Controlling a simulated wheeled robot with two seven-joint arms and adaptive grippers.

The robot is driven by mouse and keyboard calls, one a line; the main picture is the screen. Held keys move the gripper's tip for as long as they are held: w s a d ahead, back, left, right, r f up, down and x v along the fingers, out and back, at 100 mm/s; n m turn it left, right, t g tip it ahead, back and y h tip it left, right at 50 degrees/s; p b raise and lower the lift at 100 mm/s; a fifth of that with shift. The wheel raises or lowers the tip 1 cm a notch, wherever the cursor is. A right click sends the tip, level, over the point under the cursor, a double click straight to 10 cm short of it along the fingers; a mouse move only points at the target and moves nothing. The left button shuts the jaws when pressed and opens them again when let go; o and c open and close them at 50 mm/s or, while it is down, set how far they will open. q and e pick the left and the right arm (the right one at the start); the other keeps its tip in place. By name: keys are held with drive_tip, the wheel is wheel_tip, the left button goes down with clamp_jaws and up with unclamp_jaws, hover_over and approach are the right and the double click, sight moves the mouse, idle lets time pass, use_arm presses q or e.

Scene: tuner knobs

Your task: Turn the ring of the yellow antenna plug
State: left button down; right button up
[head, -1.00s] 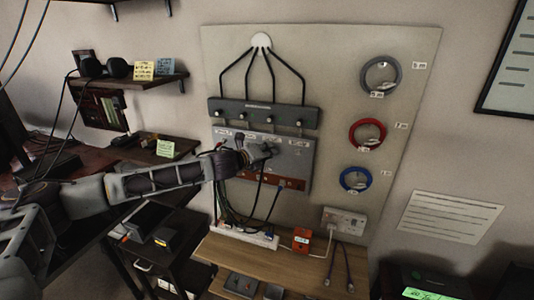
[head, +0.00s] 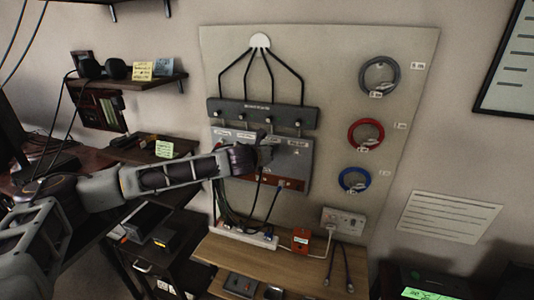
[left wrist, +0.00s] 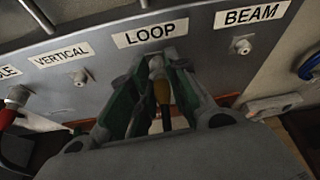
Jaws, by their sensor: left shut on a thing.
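The yellow antenna plug (left wrist: 162,92) sits under the LOOP label in the left wrist view, at a socket of the grey panel (left wrist: 205,55). A pale metal ring (left wrist: 156,64) shows at its socket end. My left gripper (left wrist: 157,72) has its green-padded fingers on either side of the plug and is shut on it. The fingers hide part of the plug and ring. In the head view my left gripper (head: 264,153) is in front of the panel and hides the plug. My right gripper is not in view.
Bare sockets show under VERTICAL (left wrist: 79,77) and BEAM (left wrist: 241,46). A red plug (left wrist: 10,110) sits at the far-left socket. Dark cables hang below the panel to a power strip (head: 245,236) on a wooden shelf (head: 220,250). Coiled cables (head: 366,135) hang on the board's right.

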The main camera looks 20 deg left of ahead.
use_arm(q)
drive_tip(key=shift+f+m+y, duration=0.3)
drive_tip(key=shift+m+y, duration=0.2)
drive_tip(key=shift+m, duration=0.2)
drive_tip(key=c, duration=1.4)
unclamp_jaws()
drive_tip(key=shift+c, duration=0.2)
drive_tip(key=shift+o, duration=0.5)
drive_tip(key=shift+r, duration=0.2)
drive_tip(key=shift+s+r, duration=0.1)
drive_tip(key=v, duration=1.1)
drive_tip(key=shift+s, duration=0.4)
drive_tip(key=shift+r, duration=0.1)
